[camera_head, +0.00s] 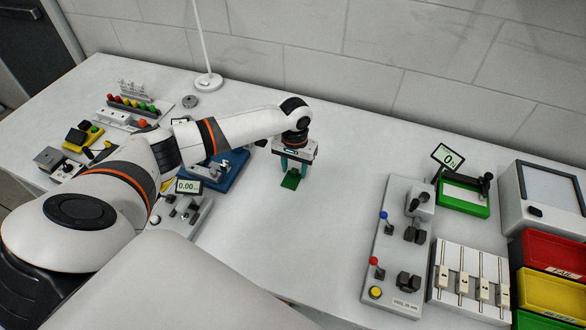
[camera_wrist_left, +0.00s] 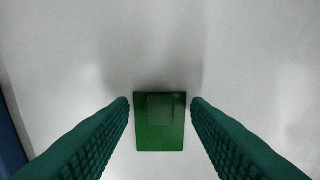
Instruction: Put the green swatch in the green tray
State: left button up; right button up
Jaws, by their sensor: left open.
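The green swatch (camera_head: 290,182) lies flat on the white table near the middle. In the left wrist view the swatch (camera_wrist_left: 158,140) is a green rectangle with a smaller raised square part at its far end. My left gripper (camera_head: 295,171) is over the swatch, pointing down. Its dark green fingers (camera_wrist_left: 160,101) are open, one on each side of the swatch, with a small gap seen at each side. The green tray (camera_head: 535,322) is at the bottom right corner, mostly cut off by the picture edge. My right gripper is not in view.
A yellow tray (camera_head: 548,293) and a red tray (camera_head: 553,252) stand behind the green one. A grey clamp panel (camera_head: 388,250) and a white slotted fixture (camera_head: 470,278) stand between swatch and trays. A blue fixture (camera_head: 222,175) is left of the gripper. The table around the swatch is clear.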

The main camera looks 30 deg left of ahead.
pick_arm(q)
jog(key=shift+f, duration=0.15)
jog(key=shift+c, duration=0.2)
grip_shut()
